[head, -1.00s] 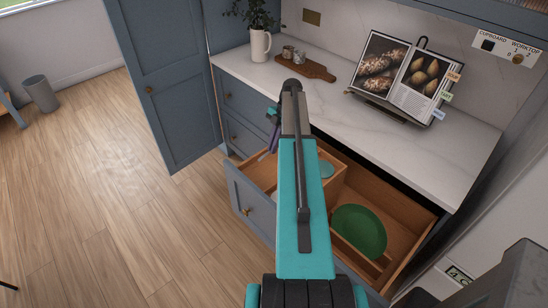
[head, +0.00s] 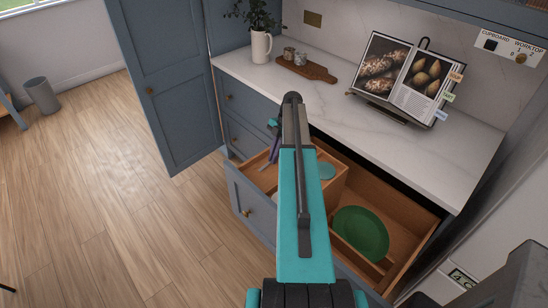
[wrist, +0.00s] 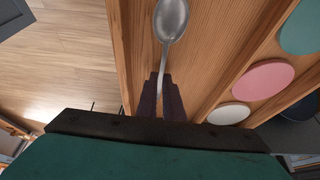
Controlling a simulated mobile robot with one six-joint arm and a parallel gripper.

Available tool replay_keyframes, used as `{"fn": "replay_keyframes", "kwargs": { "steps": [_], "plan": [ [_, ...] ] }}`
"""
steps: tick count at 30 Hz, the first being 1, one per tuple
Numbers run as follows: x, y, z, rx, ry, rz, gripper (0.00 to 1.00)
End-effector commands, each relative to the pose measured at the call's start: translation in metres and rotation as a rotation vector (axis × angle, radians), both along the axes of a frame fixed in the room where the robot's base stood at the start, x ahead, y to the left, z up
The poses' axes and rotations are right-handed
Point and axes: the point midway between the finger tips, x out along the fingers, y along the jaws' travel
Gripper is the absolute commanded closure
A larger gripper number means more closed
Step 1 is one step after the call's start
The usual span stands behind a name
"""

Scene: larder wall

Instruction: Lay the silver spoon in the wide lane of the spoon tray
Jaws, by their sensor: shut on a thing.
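My gripper (wrist: 161,88) is shut on the handle of the silver spoon (wrist: 170,20), whose bowl points away from the gripper, toward the top of the wrist view. The spoon is over a bare wooden lane of the spoon tray (wrist: 215,50); I cannot tell whether it touches the wood. A divider separates this lane from one holding a white disc (wrist: 229,114), a pink disc (wrist: 263,80) and a teal disc (wrist: 301,28). In the head view my gripper (head: 274,153) is over the left part of the open drawer, and my arm hides much of the tray.
The open drawer's right side holds a green plate (head: 360,233). The blue drawer front (head: 250,208) stands out over the floor. Above is the white worktop (head: 400,140) with a cookbook (head: 403,80), a wooden board (head: 308,68) and a jug (head: 261,46). A tall cupboard door (head: 160,90) is at left.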

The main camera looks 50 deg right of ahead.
Motion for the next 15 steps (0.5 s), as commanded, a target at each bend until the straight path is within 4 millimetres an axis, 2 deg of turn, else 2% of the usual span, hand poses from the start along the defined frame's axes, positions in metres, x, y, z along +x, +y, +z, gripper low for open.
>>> {"fn": "replay_keyframes", "kwargs": {
  "steps": [10,12,14,15],
  "plan": [
    [-0.0003,-0.0005,-0.0029,0.0,-0.001,-0.001,1.0],
    [-0.0004,-0.0006,-0.0019,0.0,-0.001,-0.001,0.83],
    [-0.0004,-0.0006,-0.0019,0.0,-0.001,-0.001,0.74],
    [-0.0005,-0.0007,-0.0018,0.0,-0.001,-0.001,0.74]
  ]
}}
